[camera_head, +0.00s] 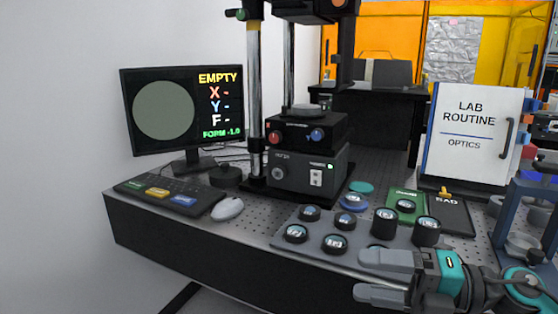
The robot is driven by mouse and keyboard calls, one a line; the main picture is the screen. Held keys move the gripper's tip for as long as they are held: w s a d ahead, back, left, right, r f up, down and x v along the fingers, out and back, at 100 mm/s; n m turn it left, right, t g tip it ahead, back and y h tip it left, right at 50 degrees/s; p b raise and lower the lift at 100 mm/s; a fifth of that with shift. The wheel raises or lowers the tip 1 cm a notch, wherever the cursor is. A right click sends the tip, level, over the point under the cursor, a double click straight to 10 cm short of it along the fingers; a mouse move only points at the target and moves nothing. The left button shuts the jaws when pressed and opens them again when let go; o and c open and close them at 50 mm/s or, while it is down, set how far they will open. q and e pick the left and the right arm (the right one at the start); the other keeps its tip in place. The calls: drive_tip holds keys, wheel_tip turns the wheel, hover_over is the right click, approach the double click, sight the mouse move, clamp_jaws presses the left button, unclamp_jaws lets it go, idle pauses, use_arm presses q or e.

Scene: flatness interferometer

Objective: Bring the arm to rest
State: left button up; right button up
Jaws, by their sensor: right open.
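My right gripper (386,276) is at the lower right, over the front edge of the table. Its two grey fingers point left and stand apart, with nothing seen between them. My right arm comes in from the right edge. The flatness interferometer (309,170) stands behind on the table, a black box unit with knobs and a lit green lamp between upright posts. The grey tray (316,256) with several round optics in dark mounts lies just left of and behind the gripper. My left gripper is not in view.
A monitor (172,108) reading EMPTY, a keyboard (170,196) and a mouse (228,208) are on the left. A green pad (401,196) and a black BAD pad (455,222) lie behind the gripper. A LAB ROUTINE binder (473,131) stands at the back right. A blue-grey rack (527,205) is at right.

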drive_tip(key=d+f+m+t+h+p, duration=0.25)
drive_tip(key=f+m+t+h, duration=0.85)
drive_tip(key=m, duration=1.1)
drive_tip(key=s+f+m+g+h, duration=0.1)
drive_tip(key=s+f+m+g, duration=0.2)
drive_tip(key=f, duration=0.5)
drive_tip(key=s+a+f+m+g+h, duration=0.1)
drive_tip(key=s+f+m+g+h, duration=0.1)
drive_tip(key=s+f+m, duration=0.4)
wheel_tip(320, 180, down, 3)
drive_tip(key=shift+s+r+g+h+p, duration=0.1)
drive_tip(key=shift+s+g+h+p, duration=0.3)
drive_tip(key=shift+s, duration=0.55)
